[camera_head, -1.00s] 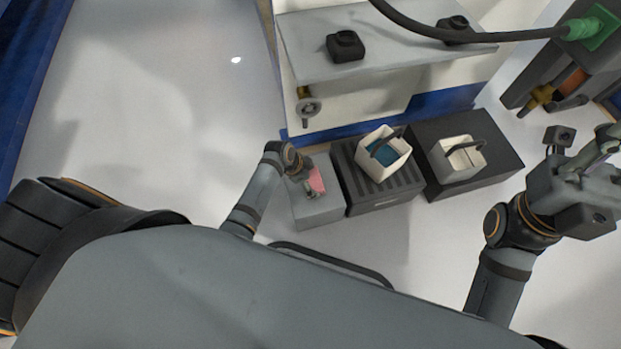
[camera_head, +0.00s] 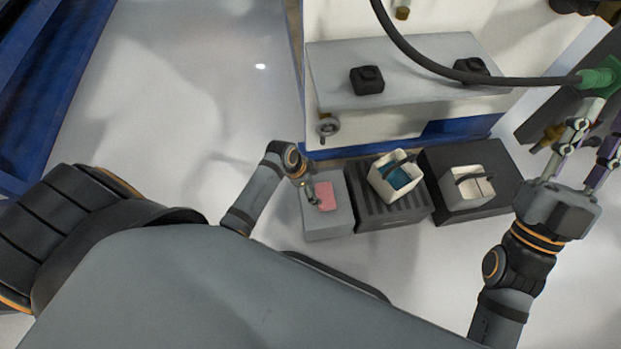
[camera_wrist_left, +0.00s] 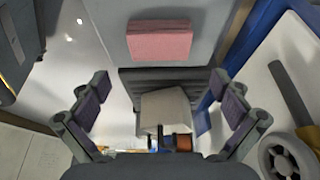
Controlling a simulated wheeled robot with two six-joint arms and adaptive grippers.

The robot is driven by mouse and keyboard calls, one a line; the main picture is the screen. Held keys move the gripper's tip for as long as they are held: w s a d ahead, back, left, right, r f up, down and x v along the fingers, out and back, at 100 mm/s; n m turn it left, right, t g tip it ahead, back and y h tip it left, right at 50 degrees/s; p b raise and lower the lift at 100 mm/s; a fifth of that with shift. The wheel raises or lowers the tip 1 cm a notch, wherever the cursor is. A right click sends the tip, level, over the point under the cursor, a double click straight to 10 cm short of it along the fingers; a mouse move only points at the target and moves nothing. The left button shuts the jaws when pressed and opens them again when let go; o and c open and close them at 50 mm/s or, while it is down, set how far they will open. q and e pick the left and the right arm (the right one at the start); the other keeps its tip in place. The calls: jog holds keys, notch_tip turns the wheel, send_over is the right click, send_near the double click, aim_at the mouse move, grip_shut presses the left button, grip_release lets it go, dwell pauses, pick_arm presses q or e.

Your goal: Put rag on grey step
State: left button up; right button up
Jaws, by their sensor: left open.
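The pink rag (camera_head: 325,196) lies flat on the grey step (camera_head: 341,222), the leftmost of three low blocks. In the left wrist view the rag (camera_wrist_left: 160,41) is a folded rectangle on the step's grey top (camera_wrist_left: 205,20). My left gripper (camera_head: 312,194) is close by the rag's left side in the head view.
A ribbed dark block (camera_head: 375,218) bears a white basket (camera_head: 382,189) with blue cloth. A black block (camera_head: 506,165) bears another white basket (camera_head: 468,192). A grey machine shelf (camera_head: 420,82) stands behind. A dark hose (camera_head: 425,62) hangs across to the right. Floor at left is clear.

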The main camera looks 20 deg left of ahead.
pick_arm(q)
jog(key=p+v, duration=0.1)
jog(key=v, duration=0.2)
jog(key=shift+r, duration=0.1)
pick_arm(e)
jog(key=w+f+g+h, duration=0.1)
jog(key=w+f+g, duration=0.1)
jog(key=f, duration=0.5)
jog(key=w+f+m+g+h, duration=0.1)
jog(key=w+f+g, duration=0.2)
jog(key=f, duration=0.3)
jog(key=shift+w+d+f+g, duration=0.2)
jog(key=shift+f+g, duration=0.15)
jog(key=shift+g, duration=0.55)
